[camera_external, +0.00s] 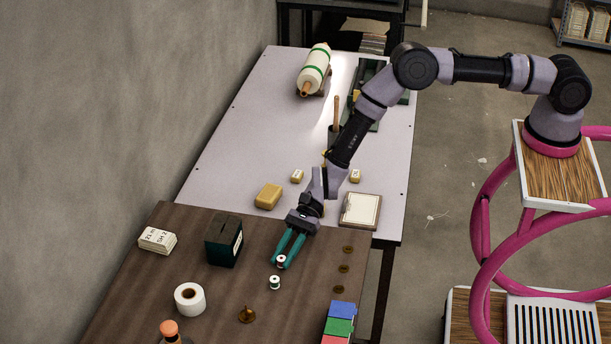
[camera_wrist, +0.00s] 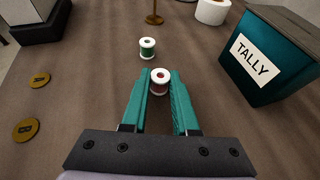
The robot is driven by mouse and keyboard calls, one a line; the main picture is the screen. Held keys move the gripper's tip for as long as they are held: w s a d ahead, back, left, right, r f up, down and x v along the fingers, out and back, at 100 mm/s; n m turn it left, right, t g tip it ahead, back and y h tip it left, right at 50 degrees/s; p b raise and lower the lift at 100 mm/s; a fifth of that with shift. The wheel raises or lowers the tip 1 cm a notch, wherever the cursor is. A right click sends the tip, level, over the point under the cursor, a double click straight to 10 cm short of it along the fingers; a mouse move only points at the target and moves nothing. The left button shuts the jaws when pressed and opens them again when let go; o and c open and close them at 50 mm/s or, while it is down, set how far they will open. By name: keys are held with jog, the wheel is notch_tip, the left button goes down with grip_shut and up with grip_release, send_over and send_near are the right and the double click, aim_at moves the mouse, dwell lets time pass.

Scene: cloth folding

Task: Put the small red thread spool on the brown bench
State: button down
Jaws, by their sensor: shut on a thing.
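The small red thread spool (camera_wrist: 159,82) has white ends and dark red thread. My gripper (camera_wrist: 158,86) is shut on it, with the spool between the teal fingertips. In the external view the spool (camera_external: 281,261) shows at the tips of my gripper (camera_external: 281,258), low over the brown bench (camera_external: 205,275). I cannot tell whether its base touches the bench top. A second spool with green thread (camera_wrist: 147,48) stands upright on the bench just beyond the fingertips, apart from the red one.
A dark green TALLY box (camera_external: 223,242), a white roll (camera_external: 190,299) and a brass spike stand (camera_external: 247,315) are on the bench. Several brass discs (camera_external: 344,268) lie to the right. Coloured boxes (camera_external: 339,326) stand at the front. A pale table (camera_external: 230,150) adjoins behind.

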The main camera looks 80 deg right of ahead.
jog(key=shift+f, duration=0.15)
jog(key=c, duration=0.7)
grip_release()
